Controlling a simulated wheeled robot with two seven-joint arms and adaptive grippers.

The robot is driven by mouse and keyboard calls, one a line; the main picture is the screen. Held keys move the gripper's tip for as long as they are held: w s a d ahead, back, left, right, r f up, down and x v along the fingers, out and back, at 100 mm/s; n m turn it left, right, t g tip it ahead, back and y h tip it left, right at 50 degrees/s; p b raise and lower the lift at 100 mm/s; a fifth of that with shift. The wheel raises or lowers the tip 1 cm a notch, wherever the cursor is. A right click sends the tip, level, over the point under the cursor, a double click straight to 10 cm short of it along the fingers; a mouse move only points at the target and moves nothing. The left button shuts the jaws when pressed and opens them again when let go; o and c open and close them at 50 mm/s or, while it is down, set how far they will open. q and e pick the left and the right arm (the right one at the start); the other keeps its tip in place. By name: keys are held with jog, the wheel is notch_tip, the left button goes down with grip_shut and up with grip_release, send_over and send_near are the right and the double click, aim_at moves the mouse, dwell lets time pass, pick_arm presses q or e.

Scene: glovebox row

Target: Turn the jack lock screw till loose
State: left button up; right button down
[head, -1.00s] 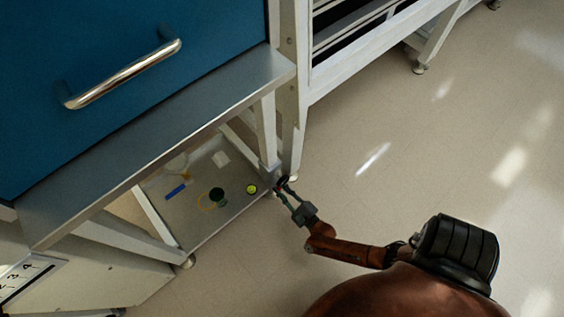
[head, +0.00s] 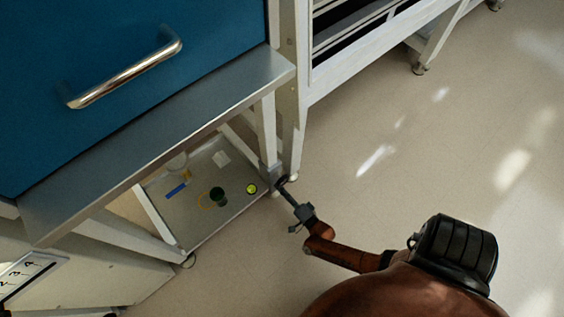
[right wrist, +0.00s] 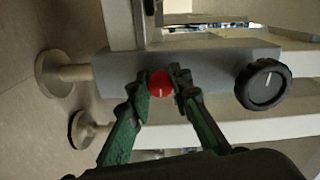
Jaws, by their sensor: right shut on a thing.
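The jack lock screw shows as a small red knob (right wrist: 160,86) with a white mark, on the front of a grey block (right wrist: 205,67) in the right wrist view. My right gripper (right wrist: 163,76) is shut on the red knob, one green finger on each side of it. In the head view my right gripper (head: 282,182) is at the foot of the frame leg, and the red knob is hidden there. My left gripper is not in view.
A larger black knob (right wrist: 263,85) is on the same block, right of the red one. A low shelf (head: 227,213) with small items lies left of my gripper. A blue cabinet front (head: 110,50) with a metal handle (head: 125,75) is above. Floor on the right is clear.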

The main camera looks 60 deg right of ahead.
jog(key=shift+s+d+f+n, duration=0.1)
jog(key=shift+n, duration=4.5)
jog(key=shift+d+f+n, duration=0.1)
jog(key=shift+n, duration=4.5)
jog(key=c, duration=1.7)
grip_release()
jog(key=shift+r, duration=0.1)
jog(key=shift+c, duration=0.2)
